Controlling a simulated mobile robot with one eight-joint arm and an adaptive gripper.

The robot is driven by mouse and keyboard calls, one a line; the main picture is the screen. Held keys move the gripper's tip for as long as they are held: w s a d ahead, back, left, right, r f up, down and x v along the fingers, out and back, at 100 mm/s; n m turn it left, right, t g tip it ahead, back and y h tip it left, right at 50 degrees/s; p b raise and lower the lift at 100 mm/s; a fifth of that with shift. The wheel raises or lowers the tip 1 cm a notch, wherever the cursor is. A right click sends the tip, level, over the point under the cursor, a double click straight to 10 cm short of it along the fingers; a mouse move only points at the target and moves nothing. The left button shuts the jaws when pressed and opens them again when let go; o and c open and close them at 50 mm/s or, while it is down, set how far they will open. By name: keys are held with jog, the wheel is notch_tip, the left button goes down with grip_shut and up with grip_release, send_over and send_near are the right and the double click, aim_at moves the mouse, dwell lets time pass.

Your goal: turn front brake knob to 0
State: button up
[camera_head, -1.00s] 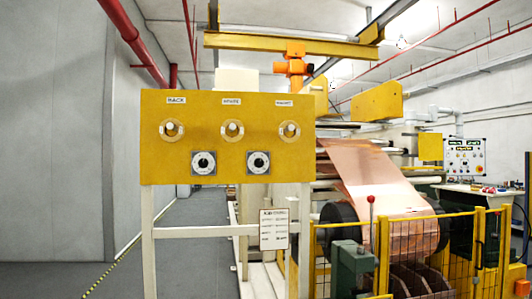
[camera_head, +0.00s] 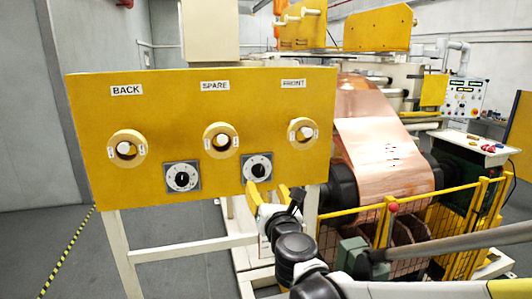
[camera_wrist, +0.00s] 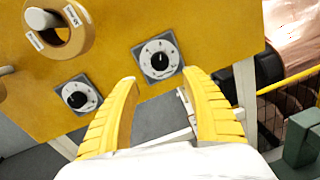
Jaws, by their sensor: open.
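Below are a left black dial (camera_head: 182,177) and a right black dial (camera_head: 257,168) on square plates. My gripper (camera_head: 268,189) is open and empty, below the right dial and lower than the FRONT knob. In the wrist view its yellow fingers (camera_wrist: 163,78) point at the panel, with the right dial (camera_wrist: 158,60) just beyond them, apart from it.
Right of the panel, a copper foil sheet (camera_head: 385,140) runs down to a roll behind a yellow fence (camera_head: 455,210). A lever with a red ball (camera_head: 393,208) stands near the fence. The panel stands on white legs (camera_head: 119,250). Open grey floor lies to the left.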

aim_at(259, 173)
jog(key=p+x, duration=0.1)
jog(key=x, duration=0.9)
jog(key=shift+w, duration=0.1)
jog(key=c, duration=1.2)
